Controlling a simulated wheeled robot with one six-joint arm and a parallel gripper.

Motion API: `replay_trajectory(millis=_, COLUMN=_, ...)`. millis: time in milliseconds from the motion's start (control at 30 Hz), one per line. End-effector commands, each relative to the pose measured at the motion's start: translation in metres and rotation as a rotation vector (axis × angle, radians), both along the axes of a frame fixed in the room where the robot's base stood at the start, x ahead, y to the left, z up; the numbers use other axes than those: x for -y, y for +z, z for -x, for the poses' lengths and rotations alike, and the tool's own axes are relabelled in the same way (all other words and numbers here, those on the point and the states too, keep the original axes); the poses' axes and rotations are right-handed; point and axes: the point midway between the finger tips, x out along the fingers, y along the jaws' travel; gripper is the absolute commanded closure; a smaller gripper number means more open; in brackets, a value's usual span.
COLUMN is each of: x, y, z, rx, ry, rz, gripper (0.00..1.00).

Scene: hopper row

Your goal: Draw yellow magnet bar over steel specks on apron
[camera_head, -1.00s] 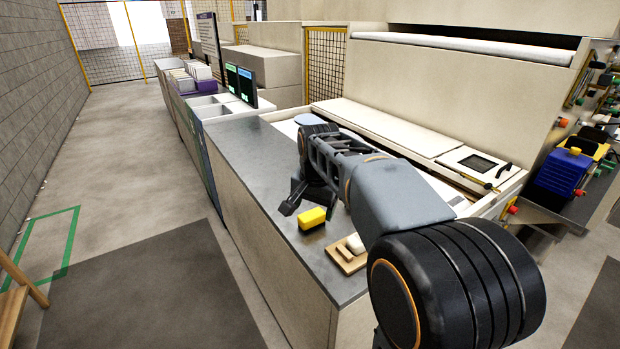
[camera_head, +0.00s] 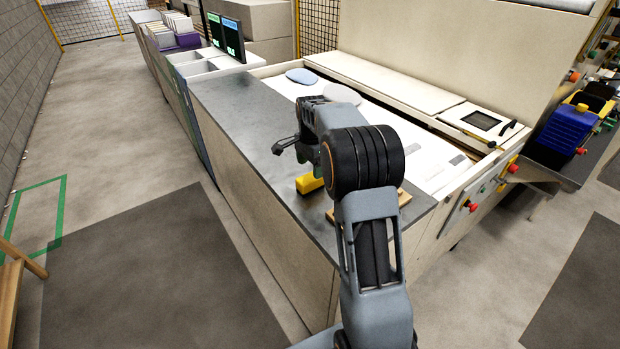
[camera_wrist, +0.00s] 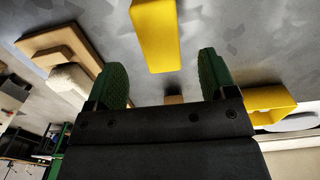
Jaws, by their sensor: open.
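The yellow magnet bar (camera_head: 309,184) lies on the grey counter top (camera_head: 240,110), partly hidden behind my arm in the head view. In the wrist view the yellow bar (camera_wrist: 155,35) is at the top centre, beyond my fingertips. My gripper (camera_wrist: 163,78) is open, with its two green-padded fingers apart and nothing between them. In the head view my gripper (camera_head: 284,146) is near the bar, above the counter. I cannot make out steel specks; the counter only looks mottled. I cannot tell which surface is the apron.
A stepped wooden block (camera_wrist: 52,38) with a pale block (camera_wrist: 72,80) is left in the wrist view; a yellow hollow piece (camera_wrist: 268,98) is at right. In the head view, a white bed (camera_head: 385,125) with a grey-blue oval pad (camera_head: 301,76) lies beyond the counter.

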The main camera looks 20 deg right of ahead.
Motion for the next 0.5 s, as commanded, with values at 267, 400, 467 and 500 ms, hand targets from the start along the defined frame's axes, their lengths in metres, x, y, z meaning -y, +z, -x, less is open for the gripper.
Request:
replay_trajectory(millis=267, x=-0.002, y=-0.041, z=0.0, rx=-0.002, ry=0.004, rz=-0.001, gripper=0.22)
replay_trajectory(millis=400, x=-0.002, y=-0.054, z=0.0, rx=-0.001, ry=0.004, rz=0.0, gripper=0.22)
replay_trajectory(millis=467, x=-0.002, y=-0.057, z=0.0, rx=0.0, ry=0.005, rz=0.0, gripper=0.22)
replay_trajectory(millis=500, x=-0.002, y=-0.059, z=0.0, rx=0.0, ry=0.005, rz=0.0, gripper=0.22)
